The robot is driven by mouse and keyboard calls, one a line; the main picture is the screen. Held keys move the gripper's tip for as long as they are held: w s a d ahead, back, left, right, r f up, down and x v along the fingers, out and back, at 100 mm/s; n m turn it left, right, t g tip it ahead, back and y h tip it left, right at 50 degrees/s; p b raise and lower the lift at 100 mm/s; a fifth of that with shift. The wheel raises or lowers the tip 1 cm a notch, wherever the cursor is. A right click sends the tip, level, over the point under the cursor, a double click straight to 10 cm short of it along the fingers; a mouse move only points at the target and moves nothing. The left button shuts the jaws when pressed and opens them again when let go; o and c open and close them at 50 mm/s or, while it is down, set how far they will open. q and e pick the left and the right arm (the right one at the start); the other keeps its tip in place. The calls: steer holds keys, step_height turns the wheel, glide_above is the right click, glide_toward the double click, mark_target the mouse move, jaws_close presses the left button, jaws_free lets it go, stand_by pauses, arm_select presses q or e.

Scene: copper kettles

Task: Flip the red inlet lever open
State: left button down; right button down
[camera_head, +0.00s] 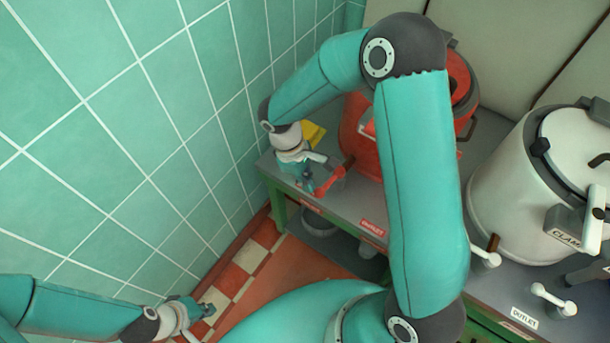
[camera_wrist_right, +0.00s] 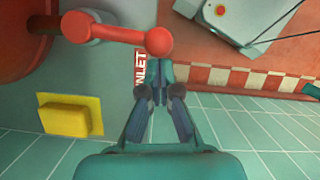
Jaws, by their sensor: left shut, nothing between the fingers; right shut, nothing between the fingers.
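The red inlet lever (camera_head: 332,179) sticks out from the base of the red kettle (camera_head: 360,130) at the left end of the bench. In the right wrist view, the lever (camera_wrist_right: 118,34) runs sideways from its pivot to a round knob. My right gripper (camera_head: 309,183) is shut and empty, beside the lever's knob end. In the wrist view its fingertips (camera_wrist_right: 161,75) lie just below the knob; whether they touch it I cannot tell. My left gripper (camera_head: 204,309) is shut and empty, low at the left, far from the lever.
A yellow block (camera_wrist_right: 70,115) lies on the bench (camera_head: 345,205) near the red kettle. A white kettle (camera_head: 525,180) with a clamp stands at the right. The green tiled wall (camera_head: 150,120) is close on the left. My right arm hides part of the red kettle.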

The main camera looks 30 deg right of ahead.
steer(key=shift+s+n, duration=0.5)
steer(key=shift+n, duration=0.1)
steer(key=shift+r, duration=0.15)
steer(key=p+v, duration=0.7)
steer(key=v, duration=0.2)
steer(key=shift+a+r, duration=0.2)
steer(key=shift+r, duration=0.1)
steer(key=shift+w, duration=0.1)
